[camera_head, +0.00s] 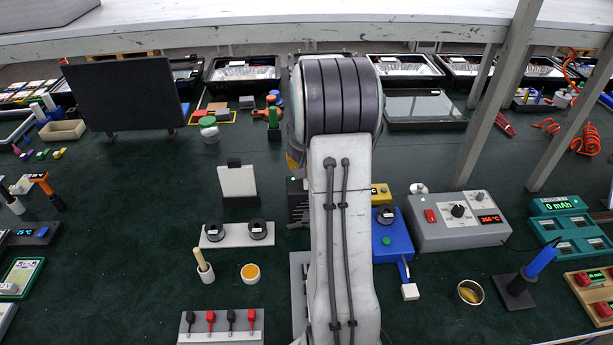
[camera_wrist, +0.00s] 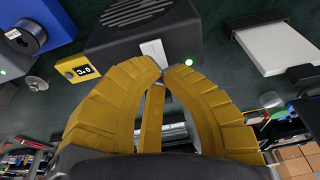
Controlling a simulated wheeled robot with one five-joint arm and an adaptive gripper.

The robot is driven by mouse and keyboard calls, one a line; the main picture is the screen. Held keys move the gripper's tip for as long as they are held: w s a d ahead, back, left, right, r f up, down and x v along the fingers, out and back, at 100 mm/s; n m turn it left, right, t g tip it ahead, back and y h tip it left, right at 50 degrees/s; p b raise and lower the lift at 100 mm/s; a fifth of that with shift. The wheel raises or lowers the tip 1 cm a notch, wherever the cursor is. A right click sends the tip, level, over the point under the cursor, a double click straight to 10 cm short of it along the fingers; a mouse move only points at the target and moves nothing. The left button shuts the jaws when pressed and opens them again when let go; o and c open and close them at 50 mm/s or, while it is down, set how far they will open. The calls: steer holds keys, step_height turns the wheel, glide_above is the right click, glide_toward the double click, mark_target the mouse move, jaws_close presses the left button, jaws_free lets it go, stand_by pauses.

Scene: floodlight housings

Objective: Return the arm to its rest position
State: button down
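My arm (camera_head: 343,225) stands upright in the middle of the head view, a pale link with dark cables and a dark ribbed joint on top. It hides most of what lies behind it. My gripper (camera_wrist: 163,70) shows in the wrist view as two curved yellow fingers whose tips come together. I see nothing clearly held between them. A small white piece (camera_wrist: 153,50) shows just beyond the tips, in front of a black box (camera_wrist: 112,45); I cannot tell whether the tips touch it. In the head view the gripper is mostly hidden by the arm.
The black box has a green light. Beside it are a small yellow meter (camera_wrist: 76,68) and a blue device (camera_wrist: 45,22). A grey power unit (camera_head: 458,222) stands right of the arm, a spool holder (camera_head: 237,237) left. Slanted grey posts (camera_head: 497,95) rise at right. Green mat is clear at left centre.

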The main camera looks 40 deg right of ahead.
steer(key=shift+v, duration=2.35)
steer(key=shift+s+a, duration=0.1)
steer(key=shift+f, duration=0.1)
